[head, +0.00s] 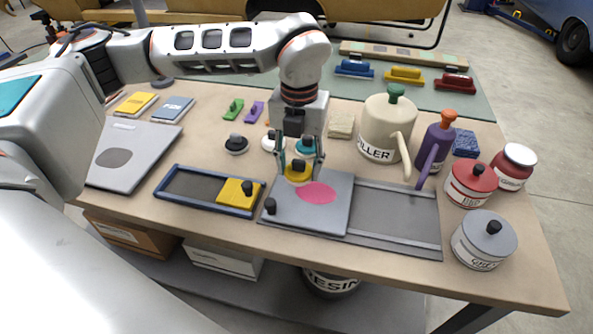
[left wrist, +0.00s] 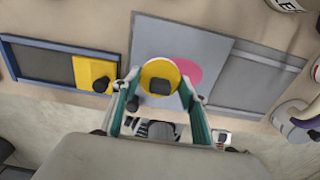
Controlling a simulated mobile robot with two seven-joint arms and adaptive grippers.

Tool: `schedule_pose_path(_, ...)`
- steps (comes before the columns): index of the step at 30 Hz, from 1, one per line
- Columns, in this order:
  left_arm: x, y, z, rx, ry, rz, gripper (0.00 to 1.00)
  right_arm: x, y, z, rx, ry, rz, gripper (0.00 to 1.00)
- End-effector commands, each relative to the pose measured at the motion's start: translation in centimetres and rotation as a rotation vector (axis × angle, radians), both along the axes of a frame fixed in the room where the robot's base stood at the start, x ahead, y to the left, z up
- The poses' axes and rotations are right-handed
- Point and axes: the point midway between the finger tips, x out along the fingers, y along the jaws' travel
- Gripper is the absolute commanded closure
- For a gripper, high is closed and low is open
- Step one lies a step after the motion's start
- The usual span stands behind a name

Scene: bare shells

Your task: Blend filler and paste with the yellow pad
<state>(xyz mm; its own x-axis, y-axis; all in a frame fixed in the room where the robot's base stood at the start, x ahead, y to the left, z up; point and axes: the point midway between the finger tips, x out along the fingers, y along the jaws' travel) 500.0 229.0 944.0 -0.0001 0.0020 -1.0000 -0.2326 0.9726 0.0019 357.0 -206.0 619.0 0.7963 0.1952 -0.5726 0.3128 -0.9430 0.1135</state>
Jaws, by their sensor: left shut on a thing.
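My left gripper (head: 302,164) points down and is shut on the round yellow pad (head: 291,178) with a black knob. The pad is over the upper left of a grey board (head: 333,219); contact is hard to tell. A pink patch (head: 317,193) lies on the board just right of the pad. The left wrist view shows the yellow pad (left wrist: 149,70) between the fingers and the pink patch (left wrist: 190,74) partly beside it. No separate filler patch is visible there. The beige jug marked FILLER (head: 378,153) stands behind. My right gripper is out of view.
A blue-rimmed tray (head: 185,199) with a yellow knobbed slab (head: 231,192) is left. A grey railed frame (head: 395,213) extends right of the board. A purple jug (head: 437,142), red pots and a grey pot (head: 481,240) stand right. Round knobbed pads lie behind the gripper.

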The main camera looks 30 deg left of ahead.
Motion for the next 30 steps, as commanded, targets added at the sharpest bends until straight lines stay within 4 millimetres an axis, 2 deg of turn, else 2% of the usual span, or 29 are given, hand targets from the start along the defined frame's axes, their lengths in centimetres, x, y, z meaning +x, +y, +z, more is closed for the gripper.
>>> schedule_pose_path(1, 0.1, 0.0, 0.9, 0.0, -0.004, 0.001, 0.77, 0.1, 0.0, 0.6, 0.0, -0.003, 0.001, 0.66)
schedule_pose_path(13, 0.7, 0.1, 4.3, 0.0, -0.002, -0.002, 0.77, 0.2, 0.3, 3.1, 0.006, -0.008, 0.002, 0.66)
schedule_pose_path(30, 0.7, 0.1, 4.5, 0.0, 0.0, -0.002, 0.77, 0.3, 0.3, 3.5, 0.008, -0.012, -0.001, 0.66)
